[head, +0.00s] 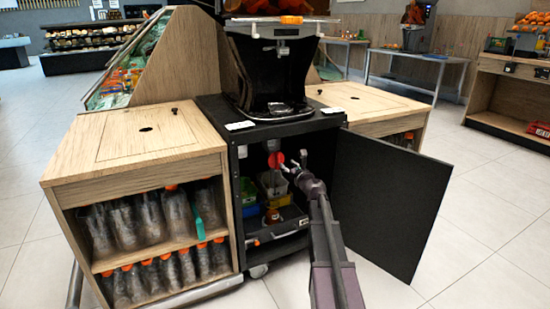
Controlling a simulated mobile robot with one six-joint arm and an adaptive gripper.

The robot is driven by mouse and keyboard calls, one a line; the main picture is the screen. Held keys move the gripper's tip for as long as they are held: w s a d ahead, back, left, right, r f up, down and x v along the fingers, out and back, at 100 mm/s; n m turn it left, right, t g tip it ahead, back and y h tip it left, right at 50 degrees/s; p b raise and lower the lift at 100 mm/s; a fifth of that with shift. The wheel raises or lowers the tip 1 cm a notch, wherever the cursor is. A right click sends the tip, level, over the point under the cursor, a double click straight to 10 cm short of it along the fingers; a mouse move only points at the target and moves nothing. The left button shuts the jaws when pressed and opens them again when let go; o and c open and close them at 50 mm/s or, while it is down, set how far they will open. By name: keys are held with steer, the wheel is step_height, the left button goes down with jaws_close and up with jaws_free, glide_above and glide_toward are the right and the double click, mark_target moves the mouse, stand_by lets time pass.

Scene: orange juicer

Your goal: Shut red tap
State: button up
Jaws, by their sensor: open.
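The red tap (276,159) is a small red part inside the upper area of the open black cabinet, below the juicer (275,62). A pale fitting sits just above it. My gripper (290,165) reaches into the cabinet opening from the lower right. Its jaws are open and close to the right side of the red tap. At this size I cannot tell whether a finger touches the tap. The tap's handle direction is too small to tell, and the gripper may hide part of it.
The black cabinet door (388,205) stands open on the right, beside my arm. A wooden counter (135,140) with shelved bottles stands left. Floor is clear at right.

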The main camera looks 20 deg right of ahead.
mark_target(279, 157)
steer(key=w, duration=0.9)
steer(key=shift+a, duration=0.15)
steer(key=shift+c, duration=0.2)
